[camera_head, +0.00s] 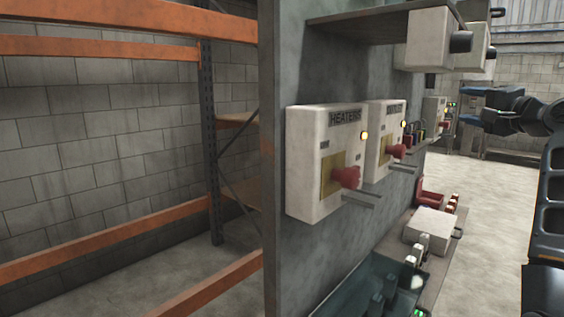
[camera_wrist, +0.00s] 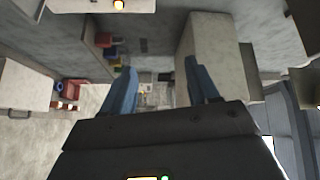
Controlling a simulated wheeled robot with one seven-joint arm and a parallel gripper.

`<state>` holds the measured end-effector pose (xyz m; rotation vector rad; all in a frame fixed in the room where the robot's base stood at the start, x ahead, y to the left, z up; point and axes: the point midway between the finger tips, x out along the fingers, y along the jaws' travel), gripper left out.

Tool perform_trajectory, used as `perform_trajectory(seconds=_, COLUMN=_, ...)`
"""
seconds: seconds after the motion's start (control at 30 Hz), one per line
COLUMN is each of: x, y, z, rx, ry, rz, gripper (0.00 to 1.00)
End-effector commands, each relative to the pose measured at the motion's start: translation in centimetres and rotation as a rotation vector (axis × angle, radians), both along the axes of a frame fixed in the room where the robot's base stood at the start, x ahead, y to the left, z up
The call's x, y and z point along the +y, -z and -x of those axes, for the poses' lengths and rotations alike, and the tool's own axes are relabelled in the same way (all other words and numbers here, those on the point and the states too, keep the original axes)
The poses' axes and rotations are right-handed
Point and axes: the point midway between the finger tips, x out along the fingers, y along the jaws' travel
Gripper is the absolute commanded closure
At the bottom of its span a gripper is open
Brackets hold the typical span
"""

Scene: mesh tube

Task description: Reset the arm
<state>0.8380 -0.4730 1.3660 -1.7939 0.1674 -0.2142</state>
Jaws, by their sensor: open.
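My gripper (camera_head: 470,106) is at the right of the head view, held out to the left of my dark arm (camera_head: 546,190). Its two blue fingers stand apart with nothing between them. The wrist view shows the same open gripper (camera_wrist: 160,68), with clear space between the fingertips. It is apart from the grey panel (camera_head: 340,75) and touches nothing that I can see.
The panel carries a white box marked HEATERS (camera_head: 312,125) and a second white box (camera_head: 375,145), each with a red knob and a lit yellow lamp. An orange shelf rack (camera_head: 110,235) stands at the left. Open floor (camera_head: 490,230) lies between panel and arm.

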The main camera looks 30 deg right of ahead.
Motion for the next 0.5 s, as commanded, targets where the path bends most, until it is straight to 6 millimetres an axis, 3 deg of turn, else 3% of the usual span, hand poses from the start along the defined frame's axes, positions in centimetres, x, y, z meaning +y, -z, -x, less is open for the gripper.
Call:
perform_trajectory(seconds=0.03, x=1.3, y=3.5, z=-0.7, rx=0.025, ry=0.008, rz=0.006, gripper=0.4)
perform_trajectory(seconds=0.2, x=5.3, y=12.6, z=-1.4, rx=0.095, ry=0.042, rz=0.063, gripper=0.4)
perform_trajectory(seconds=0.37, x=9.9, y=20.4, z=-0.8, rx=0.164, ry=0.063, rz=0.134, gripper=0.4)
perform_trajectory(seconds=0.5, x=14.3, y=26.4, z=0.9, rx=0.226, ry=0.07, rz=0.21, gripper=0.4)
